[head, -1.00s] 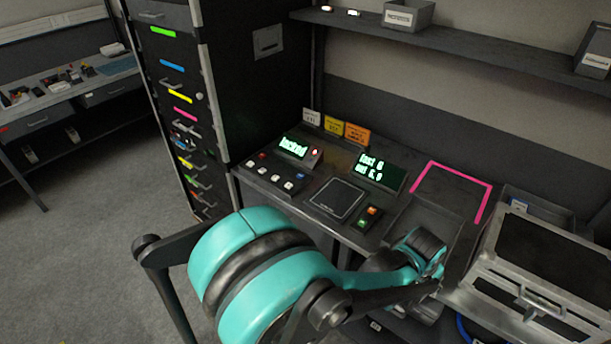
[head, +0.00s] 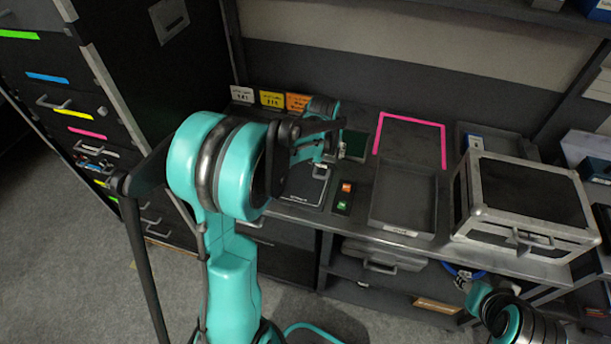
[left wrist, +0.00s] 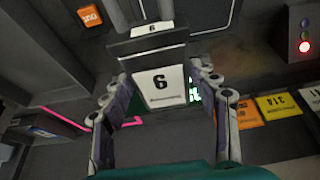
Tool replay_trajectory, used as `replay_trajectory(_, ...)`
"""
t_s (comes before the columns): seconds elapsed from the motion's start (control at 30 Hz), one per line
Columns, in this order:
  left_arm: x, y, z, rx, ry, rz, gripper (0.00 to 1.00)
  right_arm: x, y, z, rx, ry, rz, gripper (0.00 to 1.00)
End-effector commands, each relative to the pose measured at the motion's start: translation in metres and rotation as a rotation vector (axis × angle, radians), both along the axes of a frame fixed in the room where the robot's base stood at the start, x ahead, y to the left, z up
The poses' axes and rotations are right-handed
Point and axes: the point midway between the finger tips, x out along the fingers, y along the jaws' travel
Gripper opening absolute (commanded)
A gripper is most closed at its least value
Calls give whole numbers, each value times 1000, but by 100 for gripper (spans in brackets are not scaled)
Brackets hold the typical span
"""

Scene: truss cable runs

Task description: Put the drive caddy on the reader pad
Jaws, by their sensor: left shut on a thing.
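The drive caddy (left wrist: 160,86) is a dark block with a white label reading 6, held between the fingers of my left gripper (left wrist: 152,100) in the left wrist view. In the head view my left gripper (head: 322,160) hangs over the bench at the reader pad (head: 303,192), a dark square with a pale outline. The arm and gripper cover part of the pad. The caddy is hard to make out there, and I cannot tell whether it touches the pad. My right gripper is out of frame; only teal links of that arm show at lower right.
A shallow grey tray (head: 402,200) and a pink-outlined area (head: 408,145) lie right of the pad. A silver-edged case (head: 525,205) stands further right. Green and orange buttons (head: 344,198) sit beside the pad. A tall drawer cabinet (head: 120,90) stands at left.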

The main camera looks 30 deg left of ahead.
Motion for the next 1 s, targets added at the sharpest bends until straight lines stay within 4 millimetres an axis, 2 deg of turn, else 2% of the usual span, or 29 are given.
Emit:
replay_trajectory(0.03,-10,10,-11,-1,0,5,18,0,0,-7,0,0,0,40)
replay_trajectory(0.1,-23,21,-21,-1,-1,5,18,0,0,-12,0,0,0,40)
replay_trajectory(0.33,-50,44,-41,-1,-1,2,18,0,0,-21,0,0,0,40)
replay_trajectory(0.53,-53,47,-51,0,-1,-1,18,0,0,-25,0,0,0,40)
replay_trajectory(0.73,-53,46,-81,0,-1,-1,18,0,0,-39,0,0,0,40)
replay_trajectory(1.0,-53,46,-82,0,-1,-1,18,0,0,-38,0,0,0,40)
